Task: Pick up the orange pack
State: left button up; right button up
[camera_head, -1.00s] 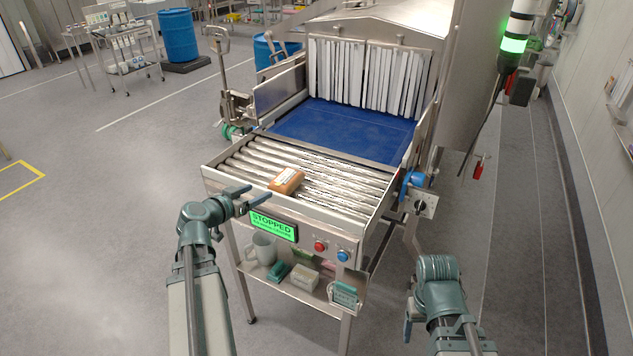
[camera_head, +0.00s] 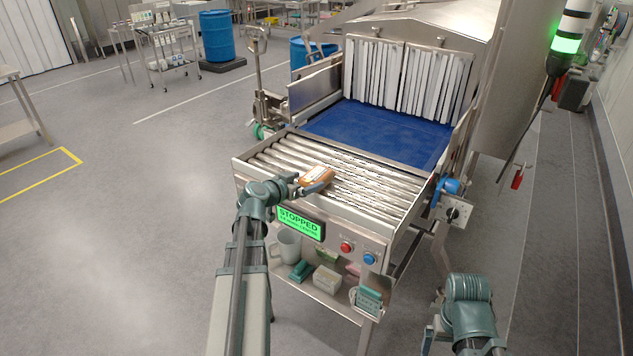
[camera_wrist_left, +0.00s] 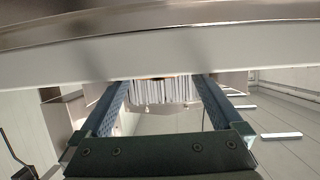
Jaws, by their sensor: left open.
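The orange pack (camera_head: 317,175) lies on the metal rollers near the front edge of the conveyor, with a pale label on top. My left gripper (camera_head: 308,184) is open at the pack's near side, its fingers close to it. I cannot tell whether they touch it. In the left wrist view, the open fingers (camera_wrist_left: 163,100) reach under a pale rail, and the pack is mostly hidden or too small to make out. My right arm shows at the lower right of the head view; its jaws are not visible.
The roller bed (camera_head: 370,188) has a raised metal frame, and a blue belt (camera_head: 380,132) leads to the white strip curtain (camera_head: 410,80). The green display (camera_head: 300,223) reads STOPPED. A lower shelf holds a mug (camera_head: 287,246) and small boxes. The rollers right of the pack are clear.

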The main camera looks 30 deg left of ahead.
aim_at(314, 179)
pick_arm(q)
jog(key=x, duration=0.2)
jog(key=b+x, duration=0.1)
jog(key=x, duration=0.1)
jog(key=shift+w+d+f+b, duration=0.1)
jog(key=shift+w+f+b, duration=0.15)
jog(key=shift+f+b, duration=0.1)
jog(key=shift+r, duration=0.1)
jog(key=shift+c, duration=0.6)
grip_shut()
notch_tip(314, 179, up, 10)
jog(key=p, duration=1)
